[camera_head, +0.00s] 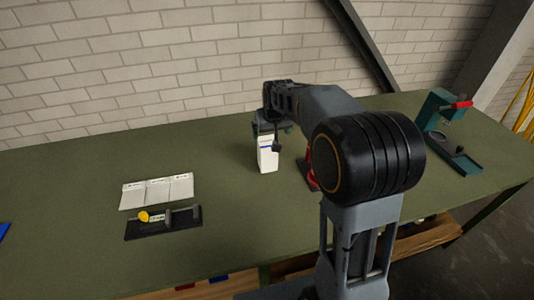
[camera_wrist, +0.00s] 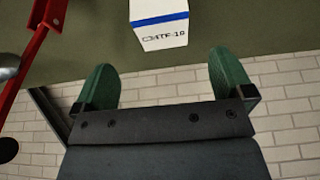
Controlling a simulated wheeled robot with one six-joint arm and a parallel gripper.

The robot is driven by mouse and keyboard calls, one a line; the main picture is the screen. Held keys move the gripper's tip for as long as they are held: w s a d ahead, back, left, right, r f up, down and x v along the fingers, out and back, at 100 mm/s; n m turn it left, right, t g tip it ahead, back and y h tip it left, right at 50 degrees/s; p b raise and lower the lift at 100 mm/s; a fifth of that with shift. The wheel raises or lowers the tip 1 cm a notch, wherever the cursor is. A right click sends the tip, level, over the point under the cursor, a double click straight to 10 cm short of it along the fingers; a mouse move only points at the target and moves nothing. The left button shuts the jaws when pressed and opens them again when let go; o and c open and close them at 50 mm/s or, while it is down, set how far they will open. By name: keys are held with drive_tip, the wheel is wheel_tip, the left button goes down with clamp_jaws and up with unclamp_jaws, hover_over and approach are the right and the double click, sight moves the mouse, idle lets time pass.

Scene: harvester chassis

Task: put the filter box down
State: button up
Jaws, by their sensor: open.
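The filter box (camera_head: 267,157) is white with a blue band and stands upright on the green bench top, near the middle. It also shows in the wrist view (camera_wrist: 160,32), where I can read dark printing on its side. My gripper (camera_wrist: 163,62) is open, with its two green fingers spread apart. The box lies just beyond the fingertips, in line with the gap between them, and no finger is seen touching it. In the head view my gripper (camera_head: 268,129) is at the top of the box, and its fingers are mostly hidden there.
A red-handled device (camera_head: 311,168) stands just right of the box, partly hidden by my arm. White cards (camera_head: 157,191) and a black tray (camera_head: 163,223) with a yellow knob lie to the left. A green press (camera_head: 447,135) stands far right. Bench space left of the box is clear.

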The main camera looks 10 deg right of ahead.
sight(267, 141)
drive_tip(key=shift+p+x, duration=1)
drive_tip(key=shift+x, duration=3.35)
drive_tip(key=shift+a, duration=0.15)
drive_tip(key=shift+c, duration=0.4)
drive_tip(key=c, duration=1.5)
drive_tip(key=shift+w+r, duration=0.1)
drive_tip(key=shift+r, duration=0.1)
drive_tip(key=shift+c, duration=1.1)
